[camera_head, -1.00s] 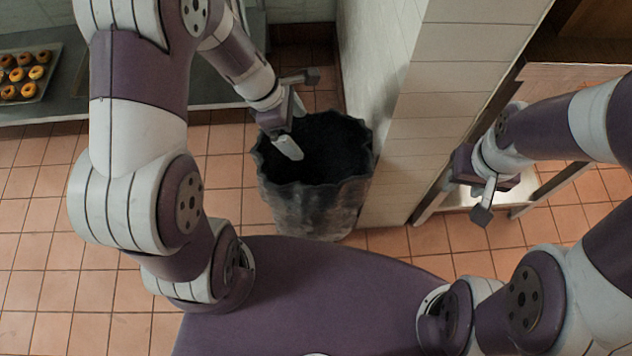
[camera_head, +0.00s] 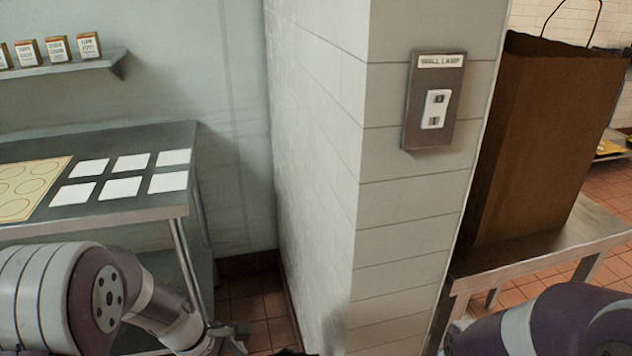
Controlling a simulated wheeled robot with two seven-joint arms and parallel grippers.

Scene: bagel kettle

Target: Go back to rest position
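My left arm comes in at the bottom left. Its gripper (camera_head: 238,337) is low beside the steel table's right legs, cut close to the bottom edge. One dark finger end shows, but the gap between the fingers is not clear. I see nothing held in it. My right arm shows only as a purple and white link at the bottom right; its gripper is out of the picture.
A steel table (camera_head: 150,210) at left carries white square sheets and a yellow board. A white tiled wall corner (camera_head: 400,220) with a wall lamp switch (camera_head: 436,105) stands in the middle. A brown paper bag (camera_head: 535,140) stands on a steel table (camera_head: 520,262) at right.

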